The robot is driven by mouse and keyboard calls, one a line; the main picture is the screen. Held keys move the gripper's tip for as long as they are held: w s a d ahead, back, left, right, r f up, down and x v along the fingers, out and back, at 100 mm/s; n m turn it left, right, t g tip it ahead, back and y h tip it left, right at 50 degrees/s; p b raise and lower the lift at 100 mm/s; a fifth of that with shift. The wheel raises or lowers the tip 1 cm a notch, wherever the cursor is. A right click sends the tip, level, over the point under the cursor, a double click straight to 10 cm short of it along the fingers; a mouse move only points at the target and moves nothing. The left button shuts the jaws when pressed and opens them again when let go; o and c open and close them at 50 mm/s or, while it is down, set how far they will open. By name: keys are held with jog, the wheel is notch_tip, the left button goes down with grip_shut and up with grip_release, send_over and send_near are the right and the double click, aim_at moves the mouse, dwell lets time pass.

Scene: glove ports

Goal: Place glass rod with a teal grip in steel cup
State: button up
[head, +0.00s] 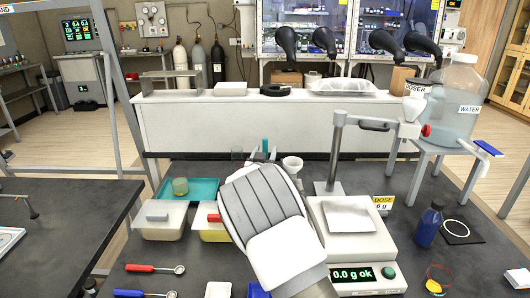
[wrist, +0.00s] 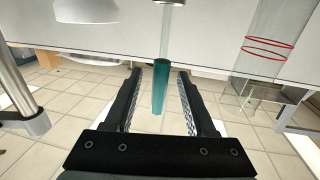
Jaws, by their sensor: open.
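The glass rod's teal grip (wrist: 158,92) shows between the two fingers of my gripper (wrist: 160,72) in the wrist view. The fingers are open, with a gap on each side of the grip. The clear rod (wrist: 165,38) runs from the grip to the picture's top edge, where a small metallic round piece (wrist: 172,2) is cut off; I cannot tell whether this is the steel cup. In the head view the teal grip (head: 265,144) stands upright just beyond my gripper (head: 262,155). My arm hides what is below it. No steel cup is clearly identifiable there.
A white cup (head: 292,164) stands close right of my gripper. A dosing stand (head: 334,150) and balance (head: 368,246) are to its right. A glass cylinder with red rings (wrist: 265,48) is at the wrist view's right.

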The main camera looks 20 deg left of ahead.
jog(key=s+d+b, duration=0.1)
jog(key=s, duration=0.9)
jog(key=shift+b, duration=0.4)
jog(key=s+d+r+g+y+p, duration=0.1)
jog(key=s+d+r+g, duration=0.2)
jog(key=s+d+r, duration=0.45)
jog(key=s+d+r+g+y+p, duration=0.15)
jog(key=d+r+g, duration=0.25)
jog(key=d, duration=0.6)
jog(key=s+d+g+h, duration=0.1)
jog(key=s+d, duration=0.4)
jog(key=s, duration=0.4)
jog(key=s+d+g+h+p, duration=0.1)
jog(key=s+d+g+h, duration=0.1)
jog(key=s+d, duration=0.4)
jog(key=s+d+f+m+g+h+p, duration=0.1)
jog(key=s+d, duration=0.4)
jog(key=s, duration=0.8)
jog(key=shift+s+d+g, duration=0.15)
jog(key=shift+g, duration=0.55)
